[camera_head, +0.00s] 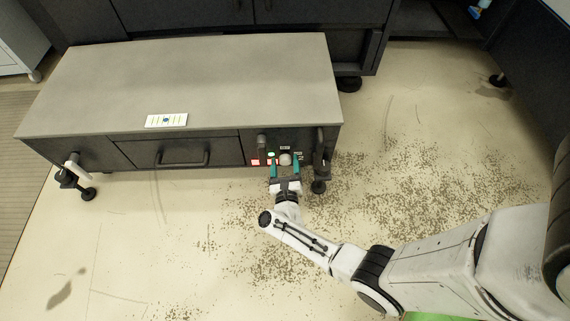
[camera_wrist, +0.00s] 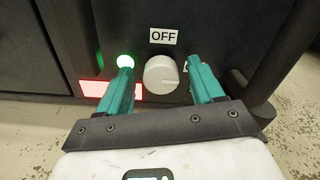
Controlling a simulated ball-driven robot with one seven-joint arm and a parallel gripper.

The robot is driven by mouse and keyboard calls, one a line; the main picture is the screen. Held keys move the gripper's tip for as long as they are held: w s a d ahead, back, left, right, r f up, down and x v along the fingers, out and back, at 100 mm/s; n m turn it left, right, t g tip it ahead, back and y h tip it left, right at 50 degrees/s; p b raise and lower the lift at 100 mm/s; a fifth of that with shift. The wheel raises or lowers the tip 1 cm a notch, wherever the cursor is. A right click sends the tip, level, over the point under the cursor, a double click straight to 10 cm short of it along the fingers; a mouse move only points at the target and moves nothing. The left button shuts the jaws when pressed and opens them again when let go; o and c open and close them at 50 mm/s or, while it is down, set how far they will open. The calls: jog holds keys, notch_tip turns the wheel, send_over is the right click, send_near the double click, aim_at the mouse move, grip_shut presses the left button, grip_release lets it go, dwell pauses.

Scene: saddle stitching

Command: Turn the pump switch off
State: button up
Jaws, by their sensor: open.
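The pump switch (camera_wrist: 161,75) is a round pale knob on the dark front panel of the bench. In the wrist view an "OFF" label (camera_wrist: 163,36) sits above it, and its pointer line runs sideways toward the right. A second label at the right is mostly hidden by a finger. The knob also shows in the head view (camera_head: 285,159). My gripper (camera_wrist: 160,78) is open, with one teal finger on each side of the knob. Gaps show between the fingers and the knob, and it is not gripped. In the head view my gripper (camera_head: 285,168) reaches the panel from the front.
A lit green lamp (camera_wrist: 125,62) and a lit red panel (camera_wrist: 95,88) are left of the knob. The grey bench top (camera_head: 190,80) holds a small white card (camera_head: 166,120). A drawer handle (camera_head: 182,160) is left. Dark specks cover the floor.

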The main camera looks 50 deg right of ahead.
jog(key=shift+w+d, duration=0.15)
jog(key=shift+d, duration=0.05)
jog(key=c, duration=1.1)
jog(key=shift+o, duration=0.2)
